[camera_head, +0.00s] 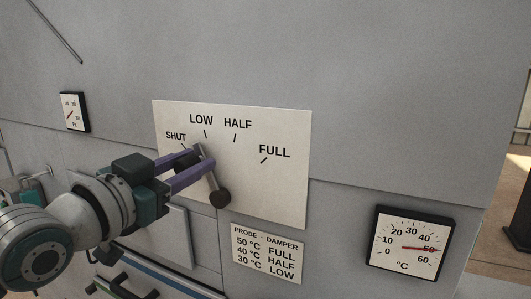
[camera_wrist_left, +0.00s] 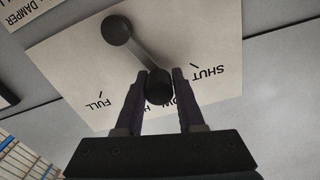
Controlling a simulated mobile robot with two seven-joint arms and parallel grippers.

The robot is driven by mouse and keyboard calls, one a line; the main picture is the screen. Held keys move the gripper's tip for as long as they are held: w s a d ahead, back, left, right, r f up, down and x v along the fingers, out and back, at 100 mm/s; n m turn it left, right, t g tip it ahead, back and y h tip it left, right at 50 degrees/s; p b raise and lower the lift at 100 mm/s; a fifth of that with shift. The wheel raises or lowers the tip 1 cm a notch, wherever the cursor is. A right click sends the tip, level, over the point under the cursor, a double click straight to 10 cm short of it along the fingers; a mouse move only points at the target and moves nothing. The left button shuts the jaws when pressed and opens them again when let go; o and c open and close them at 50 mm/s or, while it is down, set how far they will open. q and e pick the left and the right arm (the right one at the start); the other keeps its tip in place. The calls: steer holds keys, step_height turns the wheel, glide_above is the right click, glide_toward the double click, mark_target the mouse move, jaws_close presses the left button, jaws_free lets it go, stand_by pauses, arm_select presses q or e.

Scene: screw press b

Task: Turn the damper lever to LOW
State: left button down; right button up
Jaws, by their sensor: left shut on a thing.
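The damper lever is a grey bar with a dark round pivot (camera_head: 219,198) on a cream plate (camera_head: 285,195) marked SHUT, LOW, HALF and FULL. The bar runs up and slightly left from the pivot, its upper end just below the LOW mark; the exact setting is partly hidden by my fingers. My left gripper (camera_head: 194,166) comes in from the left, its purple fingers shut on the lever's dark knob. The left wrist view shows the knob (camera_wrist_left: 160,87) between both fingers, with the pivot (camera_wrist_left: 117,30) beyond. My right gripper is out of view.
A card (camera_head: 267,253) below the plate pairs probe 50 °C with FULL, 40 with HALF and 30 with LOW. A °C dial (camera_head: 410,237) at the lower right points near 50. A small gauge (camera_head: 74,112) hangs at the left. A dark handle (camera_head: 125,289) is below my arm.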

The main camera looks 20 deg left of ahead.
arm_select(q)
steer(key=shift+d+r+m+p, duration=0.1)
steer(key=shift+d+m+p, duration=0.35)
steer(key=shift+m, duration=0.55)
steer(key=c, duration=0.6)
jaws_free()
steer(key=shift+o, duration=0.2)
steer(key=s+b, duration=0.2)
steer(key=s, duration=0.8)
steer(key=shift+a, duration=0.35)
